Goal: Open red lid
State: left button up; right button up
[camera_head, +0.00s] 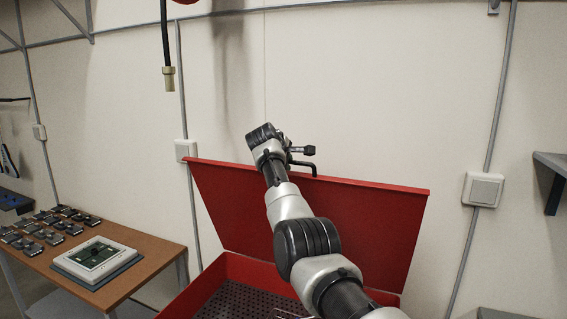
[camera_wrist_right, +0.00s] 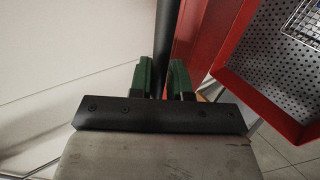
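The red lid (camera_head: 358,226) stands raised, tilted up at the back of the red box (camera_head: 232,272), so the box is open. A black handle (camera_head: 304,166) sits at the lid's top edge. My right arm reaches up across the lid, and its gripper end is at that edge, mostly hidden behind the wrist in the head view. In the right wrist view, the green fingers of my right gripper (camera_wrist_right: 162,80) stand on both sides of the black handle bar (camera_wrist_right: 167,45) and look closed on it. My left gripper is in neither view.
A brown table (camera_head: 130,262) at the left holds a white device (camera_head: 94,260) and several dark small parts (camera_head: 45,228). A cable (camera_head: 166,45) hangs above. The wall behind has pipes and a white switch box (camera_head: 483,189). The box has a perforated floor (camera_wrist_right: 270,50) with a wire basket.

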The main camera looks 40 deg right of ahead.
jog(key=o, duration=0.3)
jog(key=shift+d+f, duration=0.15)
jog(key=shift+d, duration=0.05)
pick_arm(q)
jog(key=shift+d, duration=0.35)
pick_arm(e)
jog(key=shift+o, duration=0.2)
pick_arm(q)
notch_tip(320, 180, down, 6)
jog(key=b, duration=0.6)
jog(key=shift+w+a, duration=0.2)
pick_arm(e)
jog(key=v, duration=1)
jog(key=shift+a+r, duration=0.25)
jog(key=shift+r, duration=0.05)
